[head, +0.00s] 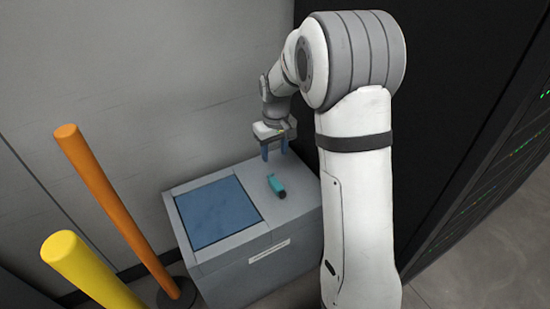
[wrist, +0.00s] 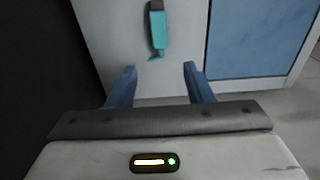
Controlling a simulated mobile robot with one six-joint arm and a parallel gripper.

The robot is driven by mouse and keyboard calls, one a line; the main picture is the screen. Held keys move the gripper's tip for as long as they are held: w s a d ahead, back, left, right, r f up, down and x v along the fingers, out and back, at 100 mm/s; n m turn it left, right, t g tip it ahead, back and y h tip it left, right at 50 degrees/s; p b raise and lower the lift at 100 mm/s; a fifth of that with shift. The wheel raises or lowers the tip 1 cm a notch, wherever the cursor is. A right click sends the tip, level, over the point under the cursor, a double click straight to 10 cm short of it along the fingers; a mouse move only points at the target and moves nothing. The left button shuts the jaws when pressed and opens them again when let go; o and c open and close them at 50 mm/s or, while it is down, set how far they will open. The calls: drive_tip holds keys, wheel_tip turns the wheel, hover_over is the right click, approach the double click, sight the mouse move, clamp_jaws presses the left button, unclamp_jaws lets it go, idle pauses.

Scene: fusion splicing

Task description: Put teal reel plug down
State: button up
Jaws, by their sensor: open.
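The teal reel plug (head: 276,185) lies on the light grey top of a cabinet (head: 290,209), to the right of its blue panel. It is teal with a dark end. In the wrist view the plug (wrist: 157,32) lies beyond my fingertips, roughly in line with the gap between them. My gripper (head: 274,155) is above the cabinet top, behind the plug in the head view. In the wrist view my gripper (wrist: 158,72) has its two blue fingers apart with nothing between them. The plug is not touching the fingers.
The blue panel (head: 217,211) fills the left part of the cabinet top. An orange post (head: 115,205) and a yellow post (head: 90,270) stand left of the cabinet. A dark rack (head: 480,180) with green lights is at the right. A grey wall (head: 190,70) is behind.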

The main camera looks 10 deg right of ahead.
drive_tip(key=s+d+r+m, duration=0.1)
drive_tip(key=s+r, duration=0.2)
drive_tip(key=s, duration=1)
drive_tip(key=s+r+m, duration=0.2)
drive_tip(key=s+r, duration=0.2)
drive_tip(key=s, duration=1)
drive_tip(key=shift+d+m+t, duration=0.3)
drive_tip(key=shift+d+t, duration=0.05)
drive_tip(key=shift+t, duration=0.05)
drive_tip(key=shift+s, duration=0.1)
drive_tip(key=shift+c, duration=0.5)
